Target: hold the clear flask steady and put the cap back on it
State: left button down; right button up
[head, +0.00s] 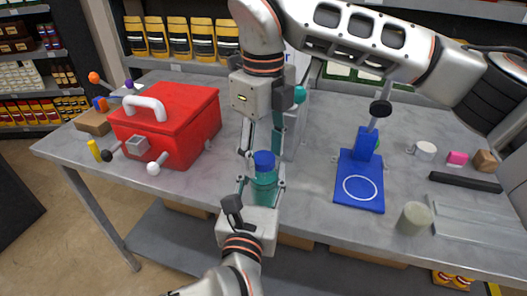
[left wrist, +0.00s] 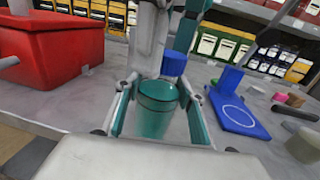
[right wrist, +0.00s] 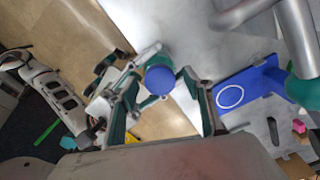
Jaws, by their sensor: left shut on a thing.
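My left gripper (head: 264,187) is shut on the clear teal flask (left wrist: 155,112) and holds it upright above the table's front edge. The blue cap (head: 264,160) is at the flask's top; it also shows in the left wrist view (left wrist: 174,64), a little right of the flask's middle. In the right wrist view the cap (right wrist: 160,78) lies between the fingers, with gaps seen on both sides.
A red box (head: 185,120) with a pale handle stands left on the grey table (head: 310,205). A blue stand (head: 358,185) with a white ring is to the right.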

notch_tip(320, 180, up, 12)
dwell(0.7)
pick_arm(q)
jog(key=c, duration=1.2)
grip_release()
jog(key=shift+s, duration=0.1)
jog(key=s+a, duration=0.2)
jog(key=s, duration=0.9)
jog(key=shift+s+a, duration=0.15)
jog(key=shift+s, duration=0.15)
